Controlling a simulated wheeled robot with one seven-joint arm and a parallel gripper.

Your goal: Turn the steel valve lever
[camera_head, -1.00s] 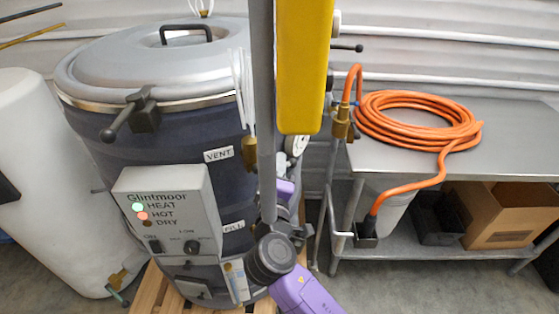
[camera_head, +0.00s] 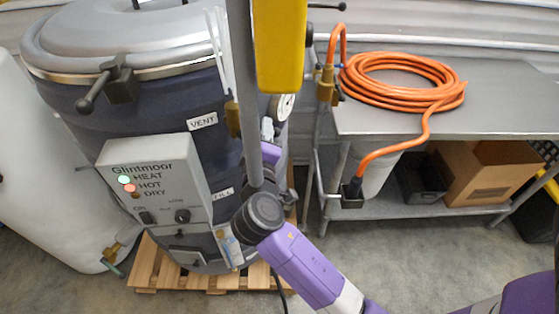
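The hopper is a dark blue drum (camera_head: 85,120) with a grey lid, at the left. It carries labels reading VENT (camera_head: 202,121) and FILL (camera_head: 223,194). A brass fitting (camera_head: 232,118) sits beside VENT, partly behind a grey bar. I cannot pick out a steel valve lever with certainty; the drum's right side is partly covered by the bar and my arm. My purple arm reaches from the lower right to a dark joint in front of the drum's right side, with more purple behind the bar. My gripper's fingers are hidden, so their contact with anything does not show.
A grey upright bar (camera_head: 241,90) and a yellow block (camera_head: 281,45) stand before the drum. A steel table (camera_head: 395,117) at right bears a coiled orange hose (camera_head: 400,80) joined to a brass valve (camera_head: 325,86). A pallet (camera_head: 150,272) lies under the drum. Floor at lower centre-right is mostly clear.

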